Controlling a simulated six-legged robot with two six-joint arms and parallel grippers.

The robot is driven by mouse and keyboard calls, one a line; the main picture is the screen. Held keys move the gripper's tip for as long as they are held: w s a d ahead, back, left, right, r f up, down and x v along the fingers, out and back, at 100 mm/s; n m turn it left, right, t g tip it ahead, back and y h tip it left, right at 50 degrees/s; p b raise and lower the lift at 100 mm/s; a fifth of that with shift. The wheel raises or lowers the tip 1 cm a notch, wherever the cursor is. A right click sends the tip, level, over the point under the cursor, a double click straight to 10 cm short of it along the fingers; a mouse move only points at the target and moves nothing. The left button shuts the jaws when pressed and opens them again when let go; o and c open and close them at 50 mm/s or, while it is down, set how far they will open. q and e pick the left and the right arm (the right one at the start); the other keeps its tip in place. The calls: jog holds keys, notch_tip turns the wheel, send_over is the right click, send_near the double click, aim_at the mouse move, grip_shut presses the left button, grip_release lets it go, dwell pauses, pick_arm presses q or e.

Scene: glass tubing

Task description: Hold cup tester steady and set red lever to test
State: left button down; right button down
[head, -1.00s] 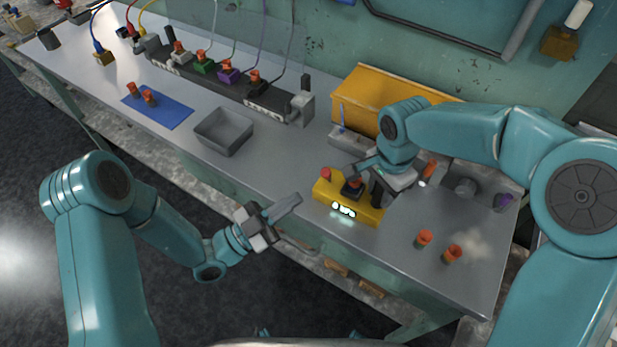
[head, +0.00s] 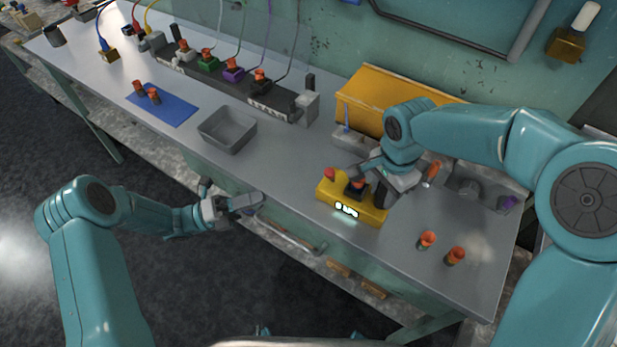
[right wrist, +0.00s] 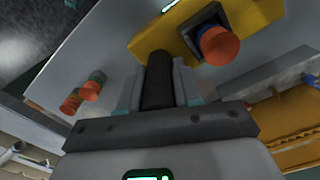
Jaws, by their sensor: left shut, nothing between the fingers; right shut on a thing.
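The yellow cup tester (head: 365,215) stands on the bench with its display lit. It also shows in the right wrist view (right wrist: 255,15). A red knob (head: 330,174), probably the red lever, sits at its left back corner; its setting is too small to tell. An orange-topped cup (right wrist: 220,45) sits in the tester's dark socket. My right gripper (right wrist: 158,85) is shut on a black upright handle (right wrist: 157,72) at the tester's side. In the head view this grip is partly hidden by the wrist. My left gripper (head: 250,203) is shut and empty, off the bench's front edge, left of the tester.
A grey tray (head: 227,130) and a blue mat (head: 165,112) with two orange-topped pieces lie to the left. Two more orange-topped pieces (head: 427,240) stand right of the tester. A yellow bin (head: 375,92) is behind. Bench between tray and tester is clear.

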pick_arm(q)
jog(key=x, duration=1.4)
jog(key=shift+w+d+r+n+y, duration=0.1)
jog(key=shift+w+r+n+y, duration=0.15)
jog(key=shift+n+y, duration=0.2)
jog(key=shift+w+d+r+n+y, duration=0.25)
jog(key=shift+r+n+y, duration=0.2)
jog(key=shift+n, duration=0.3)
jog(key=shift+w+d+r+n+y, duration=0.15)
jog(key=shift+w+n+y, duration=0.2)
jog(key=shift+n+y, duration=0.25)
jog(key=shift+w+d+r+n+y, duration=0.1)
jog(key=shift+w+d+n+y, duration=0.15)
jog(key=shift+n+y, duration=0.3)
jog(key=shift+a, duration=0.15)
jog(key=r+v, duration=0.2)
jog(key=v, duration=1.1)
jog(key=shift+a+r, duration=0.3)
jog(key=shift+r, duration=0.05)
jog(key=shift+w, duration=0.15)
